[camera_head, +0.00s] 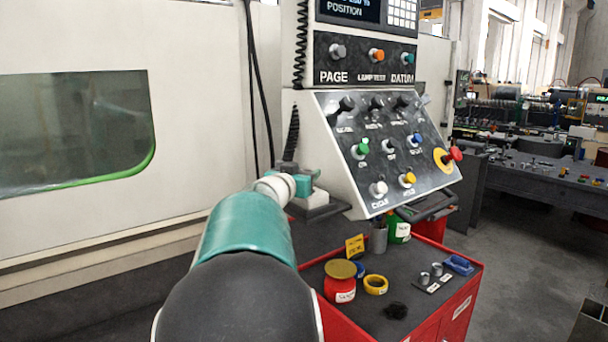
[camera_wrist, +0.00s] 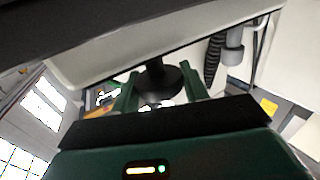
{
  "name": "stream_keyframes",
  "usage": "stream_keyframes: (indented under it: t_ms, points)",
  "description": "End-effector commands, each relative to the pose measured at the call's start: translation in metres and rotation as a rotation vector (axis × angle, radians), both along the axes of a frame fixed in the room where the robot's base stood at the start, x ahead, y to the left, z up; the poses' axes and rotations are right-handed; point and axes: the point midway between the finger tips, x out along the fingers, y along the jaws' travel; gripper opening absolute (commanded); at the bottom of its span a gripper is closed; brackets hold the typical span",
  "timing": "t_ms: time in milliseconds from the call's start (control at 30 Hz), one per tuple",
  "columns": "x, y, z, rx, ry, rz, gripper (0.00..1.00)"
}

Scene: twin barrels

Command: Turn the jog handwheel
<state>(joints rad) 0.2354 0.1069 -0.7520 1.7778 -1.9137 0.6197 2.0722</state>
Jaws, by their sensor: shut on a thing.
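The jog handwheel (camera_wrist: 163,82) shows in the wrist view as a dark round disc on a short dark stem under a pale housing. My gripper (camera_wrist: 160,90) has one green finger on each side of the disc and is shut on it. In the head view my gripper (camera_head: 304,184) is at the left lower side of the slanted control panel (camera_head: 335,152). There my arm and gripper hide most of the handwheel, and its markings cannot be read.
A red emergency button (camera_head: 453,155) and several knobs sit on the panel. A black handle bar (camera_head: 427,207) juts out below it. A red cart (camera_head: 452,300) with a red jar (camera_head: 340,283) and yellow tape (camera_head: 376,285) stands below. Black cables (camera_head: 258,85) hang behind.

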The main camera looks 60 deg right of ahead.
Motion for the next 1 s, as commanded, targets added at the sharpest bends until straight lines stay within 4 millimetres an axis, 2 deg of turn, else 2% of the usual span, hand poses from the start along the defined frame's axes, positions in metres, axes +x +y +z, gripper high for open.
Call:
stream_keyframes:
  t_ms: [500, 1000]
  points:
    - [-0.0011, -0.0005, -0.0001, 0.0, 0.001, 0.237, 0.22]
    - [0.0, -0.0002, 0.0007, -0.001, -0.001, 0.323, 0.22]
